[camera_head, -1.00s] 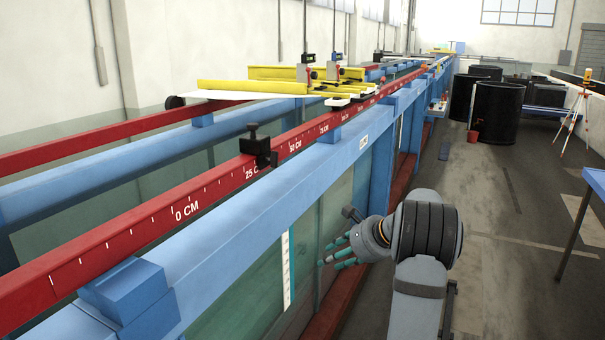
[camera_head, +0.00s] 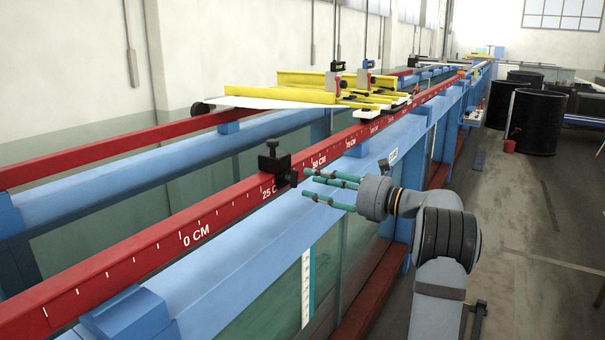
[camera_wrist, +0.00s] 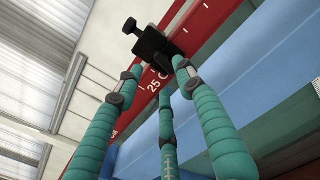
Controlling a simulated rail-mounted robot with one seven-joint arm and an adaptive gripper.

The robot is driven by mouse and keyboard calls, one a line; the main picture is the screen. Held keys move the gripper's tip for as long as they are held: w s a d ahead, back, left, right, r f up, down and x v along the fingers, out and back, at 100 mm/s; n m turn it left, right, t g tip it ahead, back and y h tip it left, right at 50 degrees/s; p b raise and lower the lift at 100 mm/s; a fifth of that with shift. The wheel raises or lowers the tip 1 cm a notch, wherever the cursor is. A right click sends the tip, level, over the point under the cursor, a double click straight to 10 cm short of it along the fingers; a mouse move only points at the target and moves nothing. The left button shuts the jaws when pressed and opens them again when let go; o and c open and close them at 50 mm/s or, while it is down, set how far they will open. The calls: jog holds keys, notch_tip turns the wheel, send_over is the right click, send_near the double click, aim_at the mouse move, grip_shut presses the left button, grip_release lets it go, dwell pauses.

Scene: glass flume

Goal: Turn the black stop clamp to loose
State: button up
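The black stop clamp (camera_head: 275,163) sits on the red scale rail (camera_head: 225,205) just past the 25 CM mark, with a knob on top and a side knob facing my gripper. In the wrist view the clamp (camera_wrist: 150,42) is at the upper middle, with its dark side knob (camera_wrist: 165,62) between the fingertips in the picture. My gripper (camera_head: 310,183) has teal fingers spread apart, pointing left at the clamp from the right side of the rail. The fingers (camera_wrist: 160,85) are open and hold nothing. I cannot tell whether a fingertip touches the knob.
The blue flume beam (camera_head: 240,255) runs below the rail, close under my gripper. A yellow carriage (camera_head: 310,92) with a white plate stands farther along the rails.

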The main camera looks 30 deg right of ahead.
aim_at(297, 179)
jog(key=p+x, duration=0.1)
jog(key=x, duration=0.3)
jog(key=shift+w+d, duration=0.1)
jog(key=shift+w, duration=0.1)
jog(key=shift+c, duration=0.3)
grip_shut()
